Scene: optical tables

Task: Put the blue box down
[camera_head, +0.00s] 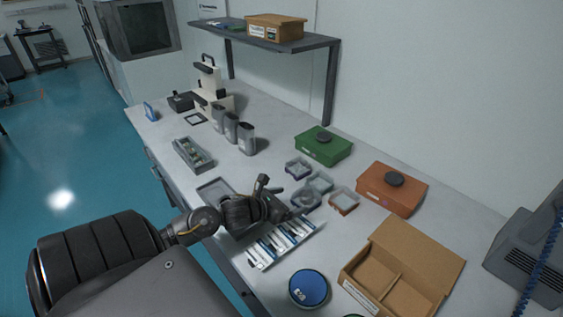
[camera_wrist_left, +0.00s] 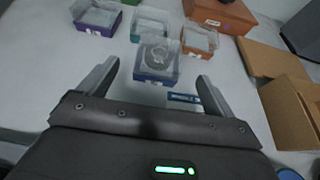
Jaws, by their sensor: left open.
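The blue box (camera_wrist_left: 155,70) is small, with a clear top and a grey ring-shaped thing inside. In the left wrist view it stands on the white table, ahead of and between the fingers of my left gripper (camera_wrist_left: 155,85). In the head view the blue box (camera_head: 306,200) is just beyond the left gripper (camera_head: 284,199). The left gripper is open, with a gap between each finger and the box. My right gripper is not in view.
Small purple (camera_wrist_left: 97,17), teal (camera_wrist_left: 149,27) and orange (camera_wrist_left: 199,40) boxes stand close behind the blue box. A rack of slides (camera_head: 278,243) lies below the left gripper. A cardboard box (camera_head: 440,258), a green case (camera_head: 323,148) and an orange case (camera_head: 388,195) stand nearby.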

